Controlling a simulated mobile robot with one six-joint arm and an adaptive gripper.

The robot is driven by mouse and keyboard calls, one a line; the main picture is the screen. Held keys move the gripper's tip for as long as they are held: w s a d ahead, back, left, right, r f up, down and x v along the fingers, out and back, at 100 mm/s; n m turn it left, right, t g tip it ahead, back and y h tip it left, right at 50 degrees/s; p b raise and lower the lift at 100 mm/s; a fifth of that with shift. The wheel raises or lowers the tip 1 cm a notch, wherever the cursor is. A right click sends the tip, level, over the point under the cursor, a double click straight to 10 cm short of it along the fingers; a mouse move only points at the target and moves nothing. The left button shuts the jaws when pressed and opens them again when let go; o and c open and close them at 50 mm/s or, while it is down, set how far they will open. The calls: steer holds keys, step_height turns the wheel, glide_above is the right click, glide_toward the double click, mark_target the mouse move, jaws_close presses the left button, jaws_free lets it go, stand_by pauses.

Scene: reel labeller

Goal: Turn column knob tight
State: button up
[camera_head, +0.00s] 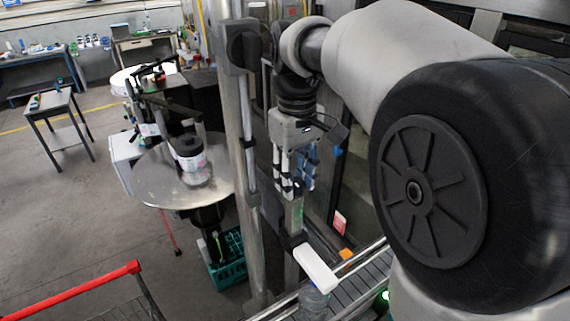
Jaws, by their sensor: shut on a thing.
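A tall silver column (235,120) stands in the middle of the head view, with a dark clamp block (243,45) near its top. My gripper (288,190) points down just right of the column, with its grey fingers close together. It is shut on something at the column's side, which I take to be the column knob. The fingers hide the knob, so its shape and how tight it sits cannot be told. Blue parts show beside the fingers.
A round metal plate (165,190) with a dark reel (189,152) stands left of the column. A green crate (227,262) is on the floor. A conveyor (365,285) runs below right, and a red rail (75,290) crosses the lower left.

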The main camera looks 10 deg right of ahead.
mark_target(295, 182)
steer(key=m, duration=0.4)
steer(key=shift+m, duration=2.3)
steer(key=o, duration=1)
steer(key=shift+o, duration=0.2)
steer(key=shift+r, duration=0.1)
step_height(295, 182, up, 12)
